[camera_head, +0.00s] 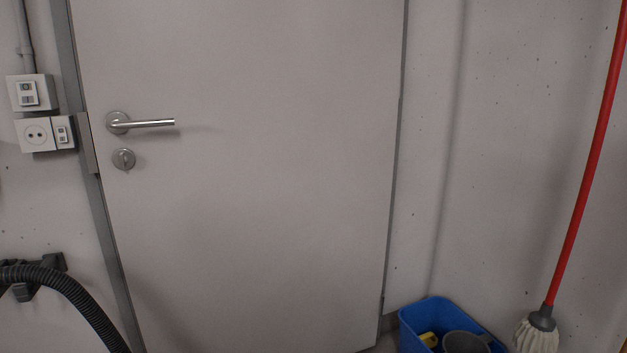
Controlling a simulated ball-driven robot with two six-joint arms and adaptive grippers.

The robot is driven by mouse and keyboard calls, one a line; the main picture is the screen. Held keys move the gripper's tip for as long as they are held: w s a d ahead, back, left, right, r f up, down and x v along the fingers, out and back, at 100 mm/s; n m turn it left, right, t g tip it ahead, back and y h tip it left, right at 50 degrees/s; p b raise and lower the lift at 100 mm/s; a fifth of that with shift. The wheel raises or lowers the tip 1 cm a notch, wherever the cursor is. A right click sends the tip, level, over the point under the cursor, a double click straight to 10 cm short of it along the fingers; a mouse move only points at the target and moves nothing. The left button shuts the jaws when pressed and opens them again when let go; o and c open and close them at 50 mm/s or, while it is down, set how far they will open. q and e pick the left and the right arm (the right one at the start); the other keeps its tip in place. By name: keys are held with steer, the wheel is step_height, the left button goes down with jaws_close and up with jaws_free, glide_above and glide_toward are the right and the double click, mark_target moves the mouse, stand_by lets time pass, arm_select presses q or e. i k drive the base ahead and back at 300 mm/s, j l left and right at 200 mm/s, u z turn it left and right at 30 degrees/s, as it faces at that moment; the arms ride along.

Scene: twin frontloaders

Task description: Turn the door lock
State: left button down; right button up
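A closed grey door (260,220) fills the middle of the head view. Its round metal lock (124,160) sits near the door's left edge, below the handle. The metal lever handle (145,123) points right and is level. The lock has a small part at its centre, too small to tell its exact turn. Neither of my grippers shows in this view, and nothing touches the lock or the handle.
Light switches and a socket (38,134) are on the wall left of the door frame. A black ribbed hose (75,296) hangs at the lower left. A blue bucket (420,320) and a red-handled mop (585,190) stand at the right. The space before the door looks clear.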

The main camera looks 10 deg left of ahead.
mark_target(123, 159)
steer(key=u, duration=1.35)
